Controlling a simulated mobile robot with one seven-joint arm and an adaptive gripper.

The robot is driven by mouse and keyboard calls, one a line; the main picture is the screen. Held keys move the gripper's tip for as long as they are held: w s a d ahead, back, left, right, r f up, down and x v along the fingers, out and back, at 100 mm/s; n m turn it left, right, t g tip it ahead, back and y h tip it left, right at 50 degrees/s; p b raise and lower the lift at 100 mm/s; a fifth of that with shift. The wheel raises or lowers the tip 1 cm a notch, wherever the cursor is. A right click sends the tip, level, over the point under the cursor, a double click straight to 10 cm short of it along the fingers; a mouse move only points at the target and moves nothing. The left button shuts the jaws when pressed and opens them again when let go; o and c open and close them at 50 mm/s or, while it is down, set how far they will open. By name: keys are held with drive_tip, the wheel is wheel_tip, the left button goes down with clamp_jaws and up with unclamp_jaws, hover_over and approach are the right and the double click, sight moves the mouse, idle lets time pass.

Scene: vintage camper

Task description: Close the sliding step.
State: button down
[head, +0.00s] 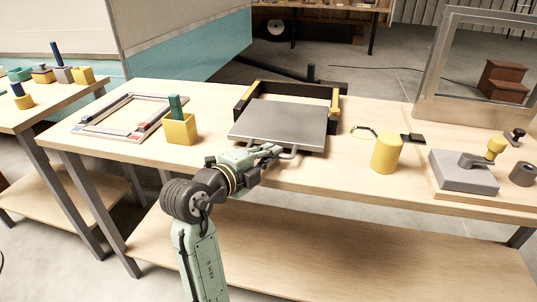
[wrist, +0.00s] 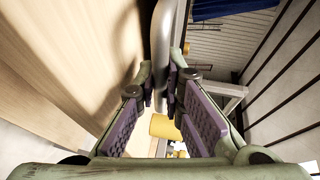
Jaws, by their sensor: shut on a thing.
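The sliding step is a flat grey plate (head: 283,122) in a black frame (head: 292,88) with yellow side pieces, on the middle of the wooden bench. The plate sticks out of the frame toward the bench's front edge. A grey bar handle (head: 290,154) is at its front. My gripper (head: 272,150) is shut on this handle, at the front of the plate. In the wrist view the handle (wrist: 163,30) runs down between the purple-padded fingers. The part of the handle inside the fingers is partly hidden.
A yellow box with a green block (head: 180,128) and a flat frame (head: 115,115) stand to the left. A yellow cylinder (head: 387,153) and a grey block fixture (head: 463,172) stand to the right. The bench has a lower shelf (head: 330,245).

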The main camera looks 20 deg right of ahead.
sight(279, 126)
idle(0.3)
drive_tip(key=w+d+b, duration=0.1)
drive_tip(key=w+d, duration=0.1)
drive_tip(key=w, duration=0.1)
drive_tip(key=w+d+b, duration=0.1)
drive_tip(key=w+d, duration=0.1)
drive_tip(key=w, duration=0.2)
drive_tip(key=w+d+b, duration=0.2)
drive_tip(key=w+d, duration=0.1)
drive_tip(key=shift+w, duration=0.25)
drive_tip(key=shift+w+r, duration=0.1)
drive_tip(key=shift+r, duration=0.05)
drive_tip(key=c, duration=2)
unclamp_jaws()
drive_tip(key=shift+d, duration=0.1)
drive_tip(key=shift+o, duration=0.2)
drive_tip(key=v, duration=1.2)
